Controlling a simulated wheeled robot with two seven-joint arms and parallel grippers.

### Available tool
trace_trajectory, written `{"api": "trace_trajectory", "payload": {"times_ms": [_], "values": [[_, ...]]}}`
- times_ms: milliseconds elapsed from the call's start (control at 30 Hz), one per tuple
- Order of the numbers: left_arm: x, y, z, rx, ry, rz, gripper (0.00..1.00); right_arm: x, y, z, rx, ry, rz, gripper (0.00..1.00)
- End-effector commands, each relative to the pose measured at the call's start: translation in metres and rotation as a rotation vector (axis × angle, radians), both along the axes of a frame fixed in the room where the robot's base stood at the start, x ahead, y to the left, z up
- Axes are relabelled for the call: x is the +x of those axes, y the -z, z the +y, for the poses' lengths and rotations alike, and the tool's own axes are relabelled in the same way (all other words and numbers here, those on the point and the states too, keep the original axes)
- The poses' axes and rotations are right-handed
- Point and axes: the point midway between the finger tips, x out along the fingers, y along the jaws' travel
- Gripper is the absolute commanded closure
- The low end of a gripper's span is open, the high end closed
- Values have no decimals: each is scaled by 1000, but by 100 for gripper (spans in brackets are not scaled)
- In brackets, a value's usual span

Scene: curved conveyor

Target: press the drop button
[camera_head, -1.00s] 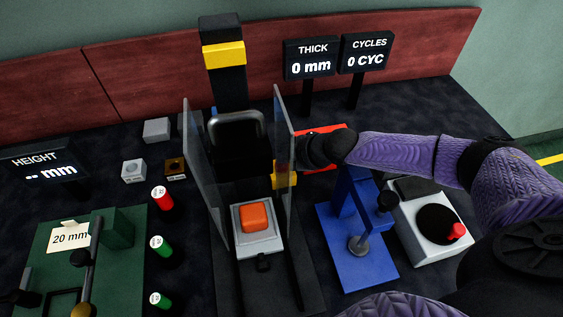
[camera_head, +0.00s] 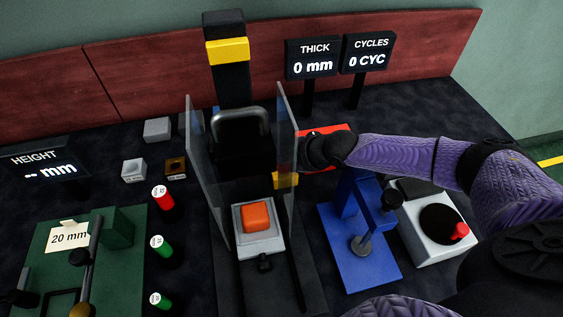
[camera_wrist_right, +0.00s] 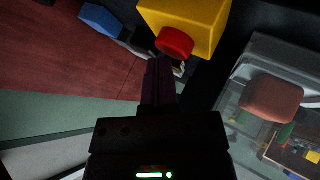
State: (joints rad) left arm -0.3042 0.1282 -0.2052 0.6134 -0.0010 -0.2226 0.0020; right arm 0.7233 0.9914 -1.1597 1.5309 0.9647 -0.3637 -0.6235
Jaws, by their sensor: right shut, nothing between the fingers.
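A red round button (camera_wrist_right: 175,41) sits on a yellow box (camera_wrist_right: 196,16) in the right wrist view. In the head view only part of the yellow box (camera_head: 286,180) shows beside the right clear panel, and its button is hidden there. My right gripper (camera_wrist_right: 158,68) is shut and empty. Its fingertips are close to the red button, at its lower left in the wrist view; whether they touch it I cannot tell. In the head view the black right wrist (camera_head: 326,151) is beside the right clear panel and hides the fingers. My left gripper is not in view.
An orange block (camera_head: 256,217) lies on a grey plate (camera_head: 270,246) between two clear panels (camera_head: 289,130). A blue fixture (camera_head: 368,270) and a white box with a red knob (camera_head: 460,231) stand right. A green fixture (camera_head: 120,277) stands left.

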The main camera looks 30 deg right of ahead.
Motion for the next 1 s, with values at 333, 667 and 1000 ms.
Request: {"api": "trace_trajectory", "payload": {"times_ms": [333, 667, 1000], "values": [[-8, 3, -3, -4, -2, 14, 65, -6, 13, -2, -7, 2, 25, 100], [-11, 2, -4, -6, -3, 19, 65, -7, 12, -3, -7, 3, 25, 100], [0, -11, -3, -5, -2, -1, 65, -9, -6, -10, -11, 6, 23, 100]]}}
